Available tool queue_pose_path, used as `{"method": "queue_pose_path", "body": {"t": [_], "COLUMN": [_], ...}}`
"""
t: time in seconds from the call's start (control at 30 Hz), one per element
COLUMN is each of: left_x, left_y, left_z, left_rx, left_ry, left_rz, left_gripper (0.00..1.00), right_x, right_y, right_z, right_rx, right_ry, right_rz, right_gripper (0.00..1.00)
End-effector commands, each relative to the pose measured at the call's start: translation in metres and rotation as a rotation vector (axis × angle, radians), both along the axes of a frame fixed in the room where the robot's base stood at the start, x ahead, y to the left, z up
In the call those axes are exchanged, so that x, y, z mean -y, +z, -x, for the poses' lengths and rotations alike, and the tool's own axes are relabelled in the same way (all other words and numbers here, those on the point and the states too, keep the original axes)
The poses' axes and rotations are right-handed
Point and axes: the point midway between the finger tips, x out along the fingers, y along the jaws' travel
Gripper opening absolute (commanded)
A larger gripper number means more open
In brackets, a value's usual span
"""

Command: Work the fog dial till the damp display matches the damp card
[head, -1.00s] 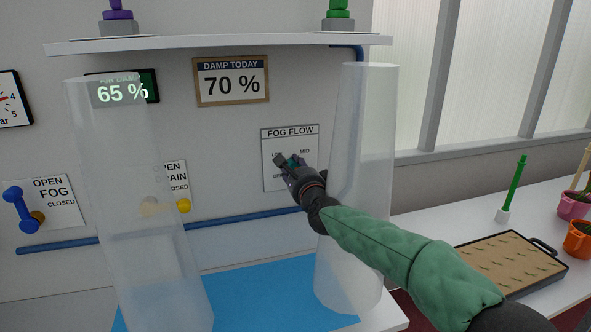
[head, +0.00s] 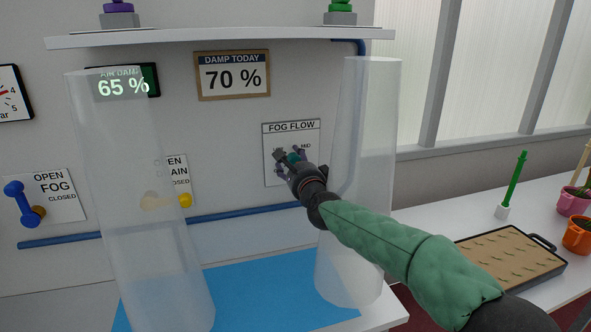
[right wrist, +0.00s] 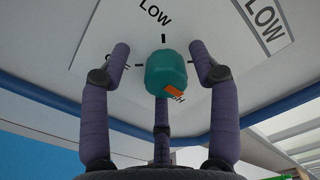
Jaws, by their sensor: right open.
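The teal fog dial (head: 293,157) sits on the white FOG FLOW panel (head: 303,127). In the right wrist view the dial (right wrist: 166,68) has an orange mark on its lower right. My right gripper (head: 290,152) is at the dial. Its purple fingers (right wrist: 163,65) are spread around the dial, with visible gaps at the left and right sides. The damp display (head: 124,84) reads 65 % behind the clear left tube. The damp card (head: 232,76), headed DAMP TODAY, reads 70 %. My left gripper is not in view.
Two clear tubes, left (head: 140,220) and right (head: 362,170), stand below a white shelf (head: 220,43). The right tube is close beside my right forearm. A blue lever (head: 20,200) is at the left. A seed tray (head: 512,262) and pots (head: 574,203) are on the right bench.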

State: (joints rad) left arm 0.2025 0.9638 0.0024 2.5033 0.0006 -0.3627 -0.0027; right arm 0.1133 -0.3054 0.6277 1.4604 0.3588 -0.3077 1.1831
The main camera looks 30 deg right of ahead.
Motion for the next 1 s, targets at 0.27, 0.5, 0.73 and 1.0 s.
{"method": "queue_pose_path", "body": {"t": [0.27,0.5,0.73,1.0], "left_x": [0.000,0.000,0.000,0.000], "left_y": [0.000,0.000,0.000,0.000], "left_z": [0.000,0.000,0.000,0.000], "left_rx": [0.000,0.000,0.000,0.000], "left_ry": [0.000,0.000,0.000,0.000], "left_rz": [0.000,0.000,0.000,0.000], "left_gripper": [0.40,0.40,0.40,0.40], "right_x": [-0.006,-0.017,-0.025,-0.029], "right_y": [0.001,0.001,0.000,-0.001], "right_z": [0.029,0.068,0.099,0.114], "right_rx": [0.003,0.002,0.000,-0.002], "right_ry": [-0.001,0.002,0.003,0.004], "right_rz": [0.000,-0.001,-0.001,0.000], "right_gripper": [0.61,0.61,0.61,0.61]}}
